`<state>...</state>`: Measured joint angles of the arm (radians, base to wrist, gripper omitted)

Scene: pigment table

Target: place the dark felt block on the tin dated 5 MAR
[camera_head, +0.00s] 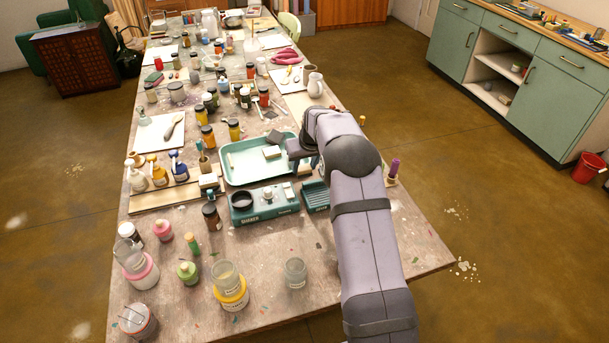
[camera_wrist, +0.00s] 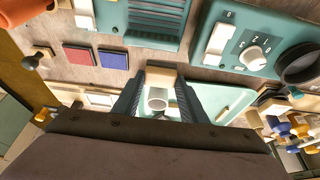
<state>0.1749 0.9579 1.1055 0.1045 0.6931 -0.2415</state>
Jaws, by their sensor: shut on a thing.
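My gripper (camera_head: 301,160) is over the right edge of the teal tray (camera_head: 240,173), partly hidden by my arm. In the wrist view, my gripper (camera_wrist: 158,90) is shut on a small tan-faced block (camera_wrist: 161,76) between the fingertips. A white round, cup-like thing (camera_wrist: 157,100) shows between the fingers behind it. In the head view, a dark block (camera_head: 273,137) lies in the tray, near a pale-topped block (camera_head: 271,153). I cannot tell which one is the felt block. No date is readable, so I cannot pick out the 5 MAR tin.
A teal shaker (camera_head: 264,203) stands in front of the tray; its knob (camera_wrist: 255,53) shows in the wrist view. A red pad (camera_wrist: 79,54) and a blue pad (camera_wrist: 113,60) lie beside it. Jars and bottles crowd the table's left side.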

